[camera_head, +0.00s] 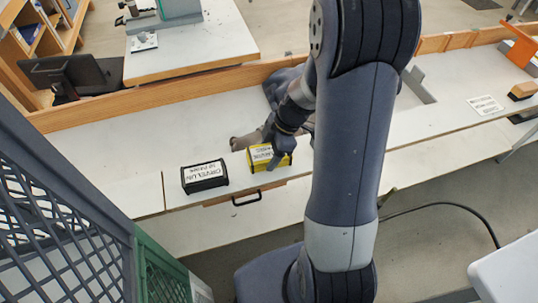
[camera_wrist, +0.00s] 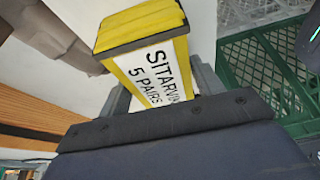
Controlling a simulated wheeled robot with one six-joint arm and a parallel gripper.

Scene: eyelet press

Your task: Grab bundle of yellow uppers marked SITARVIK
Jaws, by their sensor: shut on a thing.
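The yellow bundle (camera_head: 262,153) has a white label and black bands and is at the front edge of the white bench, right of the black bundle. In the wrist view the yellow bundle (camera_wrist: 140,30) fills the space between my fingers, and its label reads SITARVIK, 5 PAIRS, partly cut off. My gripper (camera_head: 278,150) is shut on this bundle; it also shows in the wrist view (camera_wrist: 160,90), with a finger on each side of the bundle. The head view does not clearly show whether the bundle touches the bench.
A black bundle (camera_head: 204,177) labelled ORVELUN stands close to the left. A brownish object (camera_head: 246,141) lies just behind the yellow bundle. A drawer handle (camera_head: 247,198) is below the bench edge. A mesh crate (camera_head: 60,230) stands at the lower left. The bench's left part is clear.

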